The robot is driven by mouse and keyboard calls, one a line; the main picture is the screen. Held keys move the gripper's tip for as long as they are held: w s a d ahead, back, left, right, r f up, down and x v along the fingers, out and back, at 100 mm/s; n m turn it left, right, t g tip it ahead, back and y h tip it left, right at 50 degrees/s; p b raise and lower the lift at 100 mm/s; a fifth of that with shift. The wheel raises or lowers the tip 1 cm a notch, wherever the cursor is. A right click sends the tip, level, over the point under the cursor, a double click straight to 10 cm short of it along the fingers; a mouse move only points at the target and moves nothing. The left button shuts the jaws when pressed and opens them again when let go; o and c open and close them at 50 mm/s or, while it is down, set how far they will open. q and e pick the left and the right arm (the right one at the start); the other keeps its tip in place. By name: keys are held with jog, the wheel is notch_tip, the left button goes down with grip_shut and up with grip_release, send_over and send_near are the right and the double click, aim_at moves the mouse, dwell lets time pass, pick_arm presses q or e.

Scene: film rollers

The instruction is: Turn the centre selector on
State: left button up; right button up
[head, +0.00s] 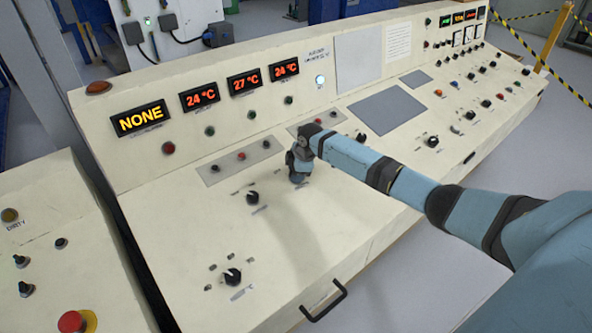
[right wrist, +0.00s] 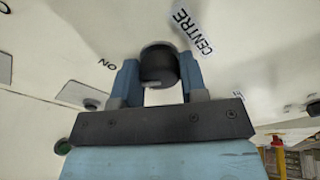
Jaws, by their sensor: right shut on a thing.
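The centre selector (right wrist: 157,62) is a black round knob on the cream console panel. In the right wrist view it sits between my gripper's two fingers, beside a label that reads CENTRE (right wrist: 193,31). A small label (right wrist: 107,64) that reads as NO in this view is left of the knob. My right gripper (right wrist: 160,82) is shut on the knob. In the head view my right gripper (head: 298,178) points down at the panel, and the selector is hidden under it. My left gripper is not in view.
The console's upright panel has a yellow NONE display (head: 140,119) and red temperature displays (head: 244,83). Two other black selectors (head: 253,197) (head: 232,276) stand left of my right gripper. A black handle (head: 325,300) is on the front edge. A red emergency button (head: 72,321) is at lower left.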

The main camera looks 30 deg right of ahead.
dwell(0.3)
jog(key=o, duration=0.9)
jog(key=b+v, duration=0.1)
jog(key=v, duration=1.3)
jog(key=shift+f, duration=0.1)
